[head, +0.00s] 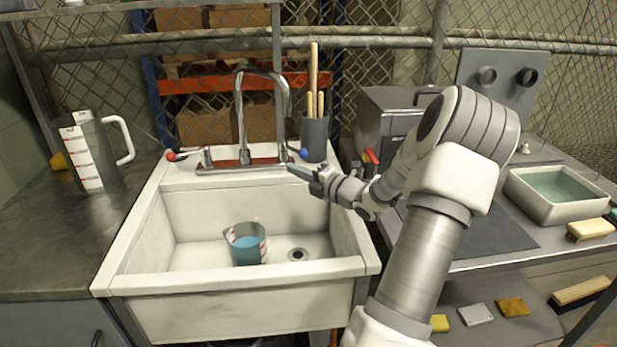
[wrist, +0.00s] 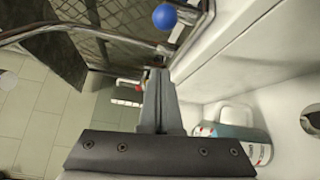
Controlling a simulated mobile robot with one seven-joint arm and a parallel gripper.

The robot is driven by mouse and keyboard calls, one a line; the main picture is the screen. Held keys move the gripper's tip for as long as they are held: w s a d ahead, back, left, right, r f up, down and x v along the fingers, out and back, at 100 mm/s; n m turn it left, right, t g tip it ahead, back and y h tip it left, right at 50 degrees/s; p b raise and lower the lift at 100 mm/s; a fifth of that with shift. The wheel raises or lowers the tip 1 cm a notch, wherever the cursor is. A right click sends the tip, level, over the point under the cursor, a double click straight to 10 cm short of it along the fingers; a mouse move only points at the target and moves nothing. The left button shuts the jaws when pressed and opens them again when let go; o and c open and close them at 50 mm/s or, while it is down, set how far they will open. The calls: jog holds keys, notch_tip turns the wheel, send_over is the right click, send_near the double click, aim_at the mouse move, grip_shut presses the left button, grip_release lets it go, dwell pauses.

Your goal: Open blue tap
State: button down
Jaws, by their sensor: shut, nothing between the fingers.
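The blue tap's round blue knob (head: 304,153) is at the right end of the chrome faucet (head: 243,120) at the back of the white sink (head: 240,285). In the wrist view the blue knob (wrist: 165,17) is at the top, ahead of my fingertips, on a chrome lever. My gripper (head: 292,168) is just below and left of the knob in the head view. In the wrist view my gripper's fingers (wrist: 158,72) are together with nothing between them, and a visible gap separates them from the knob. The red tap (head: 171,156) is at the faucet's left end.
A measuring cup with blue liquid (head: 246,244) stands in the basin beside the drain (head: 298,255). A dark holder with wooden handles (head: 314,138) stands close behind the blue knob. A large measuring jug (head: 90,152) is on the left counter. A tray of liquid (head: 560,193) is at right.

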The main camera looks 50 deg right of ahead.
aim_at(292, 149)
jog(key=shift+w+d+r, duration=0.1)
jog(key=shift+w+d, duration=0.2)
jog(key=shift+d, duration=0.3)
jog(key=shift+w+d+r, duration=0.15)
jog(key=shift+w+d, duration=0.2)
jog(key=shift+d, duration=0.3)
jog(key=shift+w+d+r, duration=0.1)
jog(key=shift+w+d, duration=0.2)
jog(key=shift+d, duration=0.3)
jog(key=shift+s+d+b, duration=0.2)
jog(key=shift+d+b, duration=0.3)
jog(key=shift+d, duration=0.15)
